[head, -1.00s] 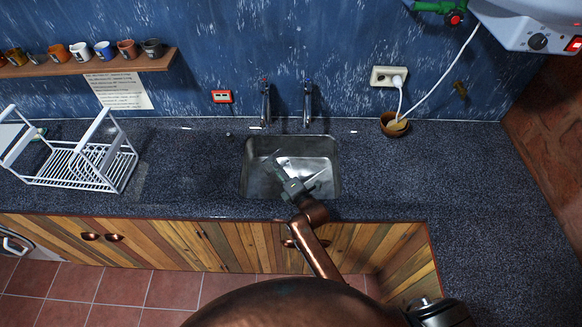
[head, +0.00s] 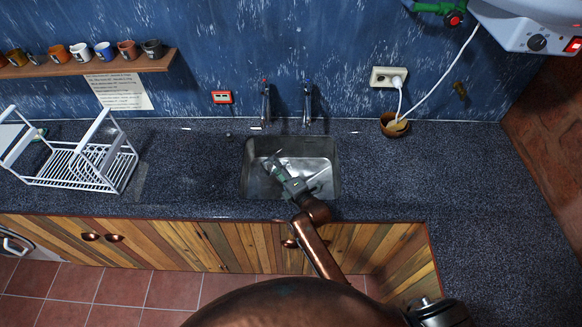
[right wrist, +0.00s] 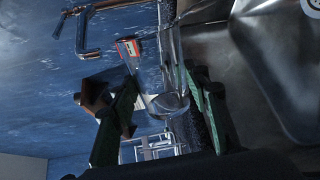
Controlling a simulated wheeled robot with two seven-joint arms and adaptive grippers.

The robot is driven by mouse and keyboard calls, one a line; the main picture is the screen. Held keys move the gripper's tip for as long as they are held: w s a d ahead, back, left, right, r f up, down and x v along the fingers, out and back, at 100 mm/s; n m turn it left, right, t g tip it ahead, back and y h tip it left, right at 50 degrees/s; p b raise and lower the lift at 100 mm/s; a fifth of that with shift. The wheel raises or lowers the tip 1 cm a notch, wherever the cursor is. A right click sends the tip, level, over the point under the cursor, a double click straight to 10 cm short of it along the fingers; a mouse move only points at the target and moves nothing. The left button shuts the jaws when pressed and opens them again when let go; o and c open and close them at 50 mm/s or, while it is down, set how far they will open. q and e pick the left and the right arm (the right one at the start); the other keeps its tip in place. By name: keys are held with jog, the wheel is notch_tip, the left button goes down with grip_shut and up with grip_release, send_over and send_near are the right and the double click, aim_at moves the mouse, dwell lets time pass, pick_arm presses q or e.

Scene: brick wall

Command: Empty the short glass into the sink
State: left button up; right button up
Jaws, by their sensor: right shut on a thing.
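The metal sink (head: 258,182) is set in the dark counter; its grey basin also shows at the right of the right wrist view (right wrist: 275,70). My right gripper (head: 281,172) is over the basin. In the right wrist view its two green fingers (right wrist: 165,103) are shut on the clear short glass (right wrist: 165,75), which lies between them. The view is rolled, and the glass appears tipped well away from upright. Its rounded base shows between the fingers; whether liquid is left inside I cannot tell. In the head view the glass is hard to make out. My left gripper is out of view.
Two taps (head: 307,104) stand behind the sink. A white dish rack (head: 78,165) is on the counter at the left. A small brown bowl (head: 394,126) stands at the right back by a cable. The counter beside the sink is clear.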

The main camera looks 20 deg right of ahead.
jog(key=shift+r+m+p, duration=0.4)
jog(key=shift+m+p, duration=0.1)
jog(key=shift+p, duration=0.05)
jog(key=shift+d+f+m+y, duration=0.15)
jog(key=shift+f+m+y, duration=0.15)
jog(key=shift+m, duration=0.2)
dwell(0.4)
jog(key=shift+w+d+f, duration=0.1)
jog(key=shift+w+d+r+m+p, duration=0.1)
jog(key=shift+d+r+m+p, duration=0.25)
jog(key=shift+m+p, duration=0.4)
jog(key=shift+a+f+b, duration=0.25)
jog(key=shift+b, duration=0.15)
jog(key=shift+s+a+f+n+b, duration=0.1)
jog(key=shift+s+a+n+b, duration=0.1)
jog(key=shift+n+b, duration=0.35)
jog(key=shift+a+n, duration=0.25)
jog(key=shift+n, duration=0.55)
jog(key=shift+s+a+f+n+b, duration=0.15)
jog(key=shift+f+n+b, duration=0.3)
jog(key=shift+b, duration=0.5)
jog(key=shift+a+r+n+h+p, duration=0.1)
jog(key=shift+r+n+h+p, duration=0.35)
jog(key=shift+r+p, duration=0.1)
